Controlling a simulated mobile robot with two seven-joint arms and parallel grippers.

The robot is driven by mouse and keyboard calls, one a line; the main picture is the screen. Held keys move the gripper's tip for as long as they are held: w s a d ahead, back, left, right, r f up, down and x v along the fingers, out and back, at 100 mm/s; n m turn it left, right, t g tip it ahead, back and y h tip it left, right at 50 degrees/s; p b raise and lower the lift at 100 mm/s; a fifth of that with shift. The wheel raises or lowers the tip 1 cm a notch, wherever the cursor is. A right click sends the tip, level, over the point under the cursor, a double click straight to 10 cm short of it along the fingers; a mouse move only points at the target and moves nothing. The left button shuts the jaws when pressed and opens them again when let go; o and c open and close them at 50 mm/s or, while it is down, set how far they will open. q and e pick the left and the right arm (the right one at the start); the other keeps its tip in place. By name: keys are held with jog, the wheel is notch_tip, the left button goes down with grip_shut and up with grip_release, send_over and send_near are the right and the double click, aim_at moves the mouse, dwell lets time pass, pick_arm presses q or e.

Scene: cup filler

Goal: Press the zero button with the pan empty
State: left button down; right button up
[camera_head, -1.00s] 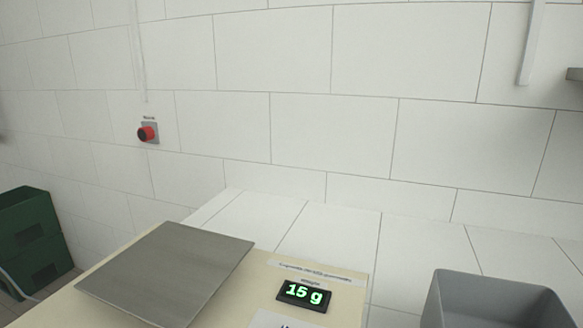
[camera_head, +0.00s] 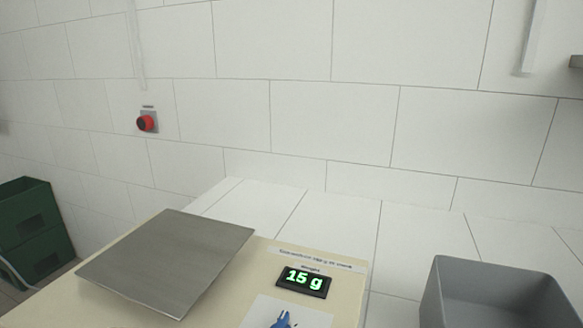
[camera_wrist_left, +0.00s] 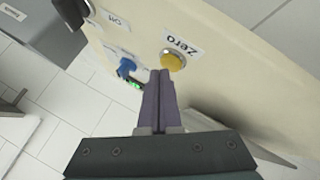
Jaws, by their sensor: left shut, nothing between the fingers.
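The cream scale (camera_head: 232,290) carries a flat grey metal pan (camera_head: 170,262) with nothing on it. Its display (camera_head: 305,282) reads 15 g in green. In the left wrist view a round yellow button (camera_wrist_left: 173,61) sits beside the label "Zero" on the scale's cream face. My left gripper (camera_wrist_left: 160,72) is shut and empty, its tips just below the yellow button in that view. I cannot tell whether they touch it. A blue part (camera_wrist_left: 126,66) is left of the tips, and blue shows at the head view's bottom edge (camera_head: 283,321). My right gripper is out of view.
A red button (camera_head: 147,123) is on the tiled wall. Green crates (camera_head: 30,225) stand at the left.

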pick_arm(q)
jog(key=shift+f, duration=0.3)
dwell(0.5)
jog(key=shift+r, duration=0.1)
jog(key=shift+r+p, duration=0.65)
jog(key=shift+r, duration=0.05)
notch_tip(320, 180, up, 6)
jog(key=p, duration=0.6)
dwell(0.5)
